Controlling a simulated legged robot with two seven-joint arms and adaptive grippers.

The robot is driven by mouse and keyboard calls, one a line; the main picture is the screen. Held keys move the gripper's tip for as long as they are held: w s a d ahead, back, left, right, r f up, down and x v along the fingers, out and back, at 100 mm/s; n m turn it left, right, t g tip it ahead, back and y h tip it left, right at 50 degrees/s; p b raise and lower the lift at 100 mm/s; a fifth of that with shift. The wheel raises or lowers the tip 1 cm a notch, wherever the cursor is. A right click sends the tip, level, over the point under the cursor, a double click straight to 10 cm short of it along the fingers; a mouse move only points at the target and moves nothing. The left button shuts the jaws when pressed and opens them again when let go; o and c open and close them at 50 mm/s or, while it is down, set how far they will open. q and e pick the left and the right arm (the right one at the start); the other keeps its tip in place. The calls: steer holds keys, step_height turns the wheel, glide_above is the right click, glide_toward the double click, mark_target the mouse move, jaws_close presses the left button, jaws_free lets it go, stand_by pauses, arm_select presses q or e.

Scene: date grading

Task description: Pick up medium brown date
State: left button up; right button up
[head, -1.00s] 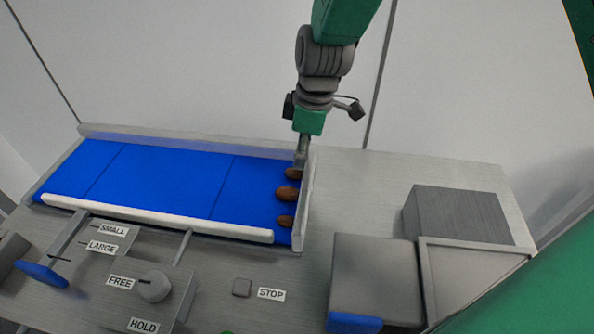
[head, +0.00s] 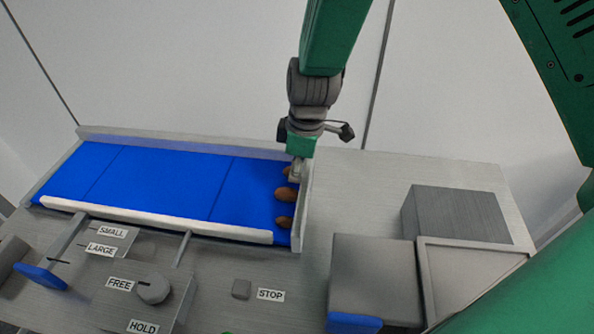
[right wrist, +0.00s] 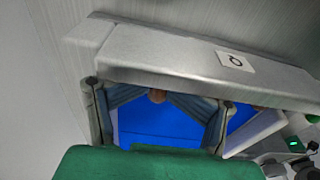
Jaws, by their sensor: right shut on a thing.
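Three brown dates lie in a row at the right end of the blue belt. The far date (head: 286,171) is partly hidden by my right gripper (head: 296,172), which is shut on it. The middle date (head: 286,194) and the near date (head: 284,222) lie apart from the gripper. Their shades of brown are hard to tell apart. In the right wrist view the held date (right wrist: 157,96) shows between the slanting finger pads of my right gripper (right wrist: 157,98), just above the belt's blue surface. My left gripper is not in view.
The belt (head: 165,180) has raised rails and an end wall (head: 304,215) beside the dates. In front are a FREE/HOLD knob (head: 153,288) and a STOP button (head: 241,289). Grey boxes (head: 374,273) stand at the right. The metal table behind them is clear.

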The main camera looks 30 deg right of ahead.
steer(key=shift+s+a+r, duration=0.1)
steer(key=shift+s+a, duration=0.05)
steer(key=shift+a, duration=0.15)
steer(key=r, duration=0.3)
steer(key=shift+a, duration=0.35)
jaws_close()
steer(key=r, duration=0.6)
steer(key=shift+d, duration=0.2)
steer(key=shift+d+r, duration=0.3)
steer(key=shift+r, duration=0.1)
steer(key=shift+c, duration=1.5)
jaws_free()
steer(key=shift+a, duration=0.2)
steer(key=o, duration=1.6)
steer(key=shift+a+r, duration=0.1)
steer(key=shift+a, duration=0.2)
steer(key=shift+d, duration=0.1)
